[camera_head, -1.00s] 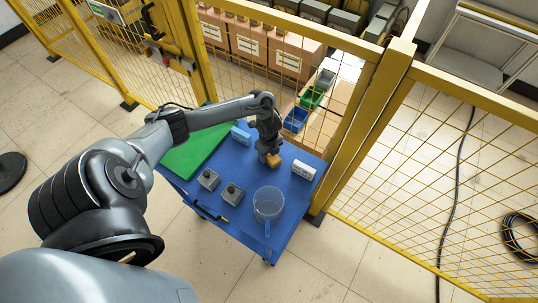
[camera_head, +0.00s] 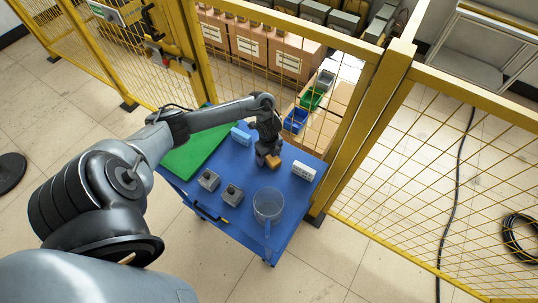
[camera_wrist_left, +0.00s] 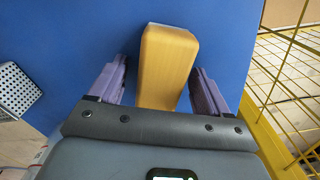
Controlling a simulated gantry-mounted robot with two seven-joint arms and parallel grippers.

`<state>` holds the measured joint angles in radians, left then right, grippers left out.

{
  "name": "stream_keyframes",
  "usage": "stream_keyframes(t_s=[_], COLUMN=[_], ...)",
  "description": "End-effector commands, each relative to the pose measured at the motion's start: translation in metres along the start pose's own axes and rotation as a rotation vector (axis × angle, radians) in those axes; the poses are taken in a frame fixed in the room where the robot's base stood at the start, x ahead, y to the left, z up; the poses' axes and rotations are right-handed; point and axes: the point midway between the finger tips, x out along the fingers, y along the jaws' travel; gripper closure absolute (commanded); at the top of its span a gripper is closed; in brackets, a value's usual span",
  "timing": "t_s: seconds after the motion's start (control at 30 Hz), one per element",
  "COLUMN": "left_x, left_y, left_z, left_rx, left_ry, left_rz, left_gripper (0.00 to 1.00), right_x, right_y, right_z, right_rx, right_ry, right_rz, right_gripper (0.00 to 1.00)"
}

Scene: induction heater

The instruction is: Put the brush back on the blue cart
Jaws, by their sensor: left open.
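The brush (camera_head: 273,162), seen as a tan wooden block, is on the blue top of the cart (camera_head: 250,235) near its far right side. My left gripper (camera_head: 266,156) is right at it, pointing down. In the left wrist view the brush (camera_wrist_left: 166,65) lies between the two purple-grey fingers of my left gripper (camera_wrist_left: 157,82). The fingers stand apart, with a visible gap on both sides of the wood. The brush's bristles are not visible. My right gripper is not in view.
A white box (camera_head: 304,171), a blue box (camera_head: 240,136), two grey knobbed boxes (camera_head: 209,180) and a clear jug (camera_head: 268,205) stand on the cart around the brush. A green mat (camera_head: 198,150) covers its left part. A yellow mesh fence (camera_head: 430,150) runs close behind and right.

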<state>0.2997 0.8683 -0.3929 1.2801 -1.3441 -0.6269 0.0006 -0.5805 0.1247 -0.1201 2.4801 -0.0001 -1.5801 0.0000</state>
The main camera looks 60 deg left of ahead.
Motion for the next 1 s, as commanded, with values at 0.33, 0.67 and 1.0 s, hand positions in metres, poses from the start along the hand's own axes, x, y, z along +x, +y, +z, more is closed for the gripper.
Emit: stream_keyframes(t_s=[0.33,0.67,1.0], left_x=[-0.053,-0.107,-0.09], left_y=[-0.001,-0.001,-0.005], left_z=[0.001,0.001,-0.072], left_rx=[0.002,0.001,0.052], left_ry=[-0.002,-0.002,0.051], left_rz=[-0.004,-0.003,-0.112], left_gripper=[0.22,0.22,0.22], right_x=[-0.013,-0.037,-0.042], right_y=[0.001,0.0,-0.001], right_z=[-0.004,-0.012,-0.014], right_rx=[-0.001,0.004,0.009], right_ry=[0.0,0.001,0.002], right_rz=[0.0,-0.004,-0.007], right_gripper=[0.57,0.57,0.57])
